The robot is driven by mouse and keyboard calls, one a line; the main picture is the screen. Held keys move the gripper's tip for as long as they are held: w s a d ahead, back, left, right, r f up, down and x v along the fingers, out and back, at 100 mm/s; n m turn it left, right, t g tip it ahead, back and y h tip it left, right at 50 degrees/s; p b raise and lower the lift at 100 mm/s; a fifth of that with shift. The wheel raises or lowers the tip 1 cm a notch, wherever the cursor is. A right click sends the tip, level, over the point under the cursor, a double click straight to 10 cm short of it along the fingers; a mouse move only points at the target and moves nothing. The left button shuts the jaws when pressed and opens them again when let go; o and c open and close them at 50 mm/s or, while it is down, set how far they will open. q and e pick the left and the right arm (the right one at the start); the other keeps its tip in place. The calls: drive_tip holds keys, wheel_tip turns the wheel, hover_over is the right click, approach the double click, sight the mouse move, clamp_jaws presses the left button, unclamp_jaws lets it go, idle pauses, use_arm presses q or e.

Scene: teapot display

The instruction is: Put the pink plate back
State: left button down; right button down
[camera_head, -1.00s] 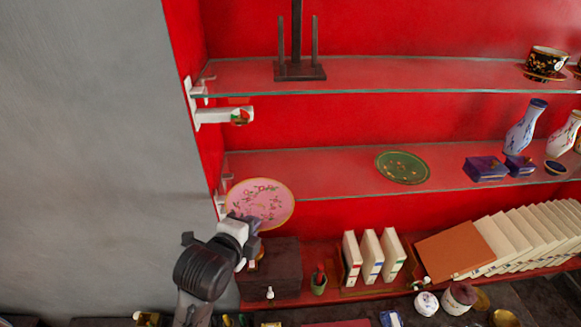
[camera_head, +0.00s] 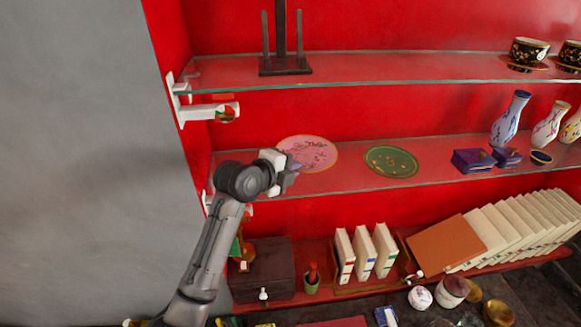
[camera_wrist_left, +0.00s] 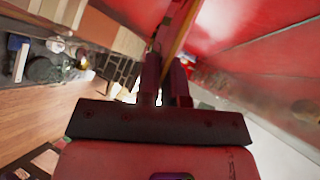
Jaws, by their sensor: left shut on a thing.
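The pink plate (camera_head: 308,153) has a floral pattern and a gold rim. It is at the left part of the middle glass shelf (camera_head: 345,184), left of the green plate (camera_head: 391,161). My left gripper (camera_head: 291,171) is shut on the plate's near left edge and hides part of it. I cannot tell whether the plate touches the glass. In the left wrist view, the plate shows as a thin, nearly edge-on strip (camera_wrist_left: 181,28) at my left gripper's fingers (camera_wrist_left: 169,65). My right gripper is not in view.
The upper glass shelf (camera_head: 400,84) holds a dark stand (camera_head: 285,66) above the plate. Blue boxes (camera_head: 473,160) and vases (camera_head: 511,117) stand farther right. Below are a dark chest (camera_head: 266,272) and books (camera_head: 362,253).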

sight(291, 195)
use_arm(q)
wheel_tip(291, 195, down, 5)
drive_tip(key=b, duration=0.3)
drive_tip(key=shift+f, duration=0.35)
drive_tip(key=shift+f, duration=0.1)
drive_tip(key=shift+f+b, duration=0.55)
drive_tip(key=shift+b, duration=0.05)
drive_tip(key=shift+f, duration=0.1)
